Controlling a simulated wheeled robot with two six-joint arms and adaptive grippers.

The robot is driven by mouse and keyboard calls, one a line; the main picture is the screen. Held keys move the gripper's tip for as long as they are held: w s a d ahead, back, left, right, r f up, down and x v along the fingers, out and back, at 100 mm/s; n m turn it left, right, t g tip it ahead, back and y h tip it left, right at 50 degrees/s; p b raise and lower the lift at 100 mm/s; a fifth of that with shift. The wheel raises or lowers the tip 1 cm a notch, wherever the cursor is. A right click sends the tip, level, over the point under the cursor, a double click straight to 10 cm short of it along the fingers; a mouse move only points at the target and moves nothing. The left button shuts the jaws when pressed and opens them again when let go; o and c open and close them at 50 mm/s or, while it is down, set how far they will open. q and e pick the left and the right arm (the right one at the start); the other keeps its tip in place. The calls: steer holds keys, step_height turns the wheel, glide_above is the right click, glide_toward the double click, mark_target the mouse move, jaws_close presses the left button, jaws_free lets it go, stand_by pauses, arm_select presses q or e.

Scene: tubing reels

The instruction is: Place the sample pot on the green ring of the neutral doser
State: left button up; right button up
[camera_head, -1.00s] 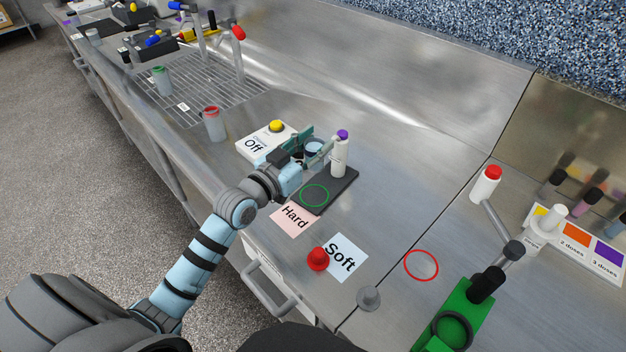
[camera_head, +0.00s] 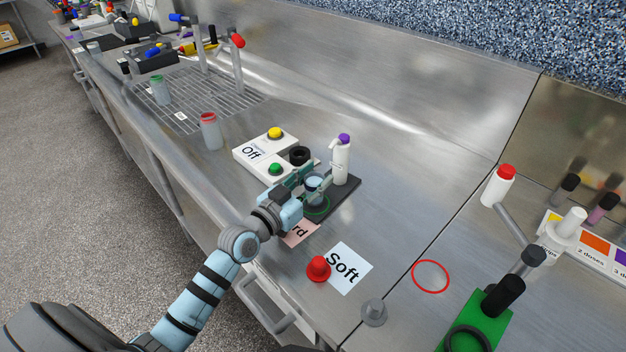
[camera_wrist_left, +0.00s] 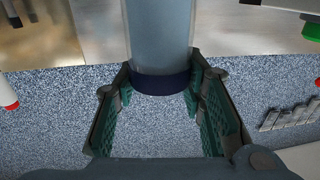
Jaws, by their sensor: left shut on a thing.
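My left gripper (camera_head: 305,186) is shut on the sample pot (camera_head: 314,184), a small clear bluish pot. The green ring (camera_head: 318,211) lies on the dark base of the neutral doser, directly below the pot and partly hidden by the gripper. The doser (camera_head: 341,162) is a white column with a purple cap, just behind and right of the pot. I cannot tell whether the pot touches the base. In the left wrist view the pot (camera_wrist_left: 160,35) stands between the green finger pads of the left gripper (camera_wrist_left: 160,88), with a dark blue band at its end. My right gripper is not in view.
A white box (camera_head: 250,152) with yellow and green buttons stands left of the doser. A red knob (camera_head: 318,268) and "Soft" card (camera_head: 345,268) lie in front. A red ring (camera_head: 430,276) and green device (camera_head: 480,325) are at right. The counter behind the doser is clear.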

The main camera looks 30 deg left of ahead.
arm_select(q)
steer(key=shift+s+f, duration=0.15)
steer(key=shift+f, duration=0.4)
steer(key=o, duration=1.1)
steer(key=shift+f, duration=0.15)
steer(key=shift+o, duration=0.2)
steer(key=shift+r, duration=0.3)
steer(key=shift+r+p, duration=0.45)
steer(key=shift+p, duration=0.3)
steer(key=p+v, duration=0.1)
steer(key=v, duration=0.2)
steer(key=p+v, duration=0.1)
steer(key=v, duration=0.3)
steer(key=p+v, duration=0.1)
steer(key=v, duration=0.2)
steer(key=shift+s+a+r, duration=0.1)
steer(key=shift+s+r, duration=0.1)
steer(key=shift+r, duration=0.1)
steer(key=shift+s+a, duration=0.15)
steer(key=shift+s, duration=0.45)
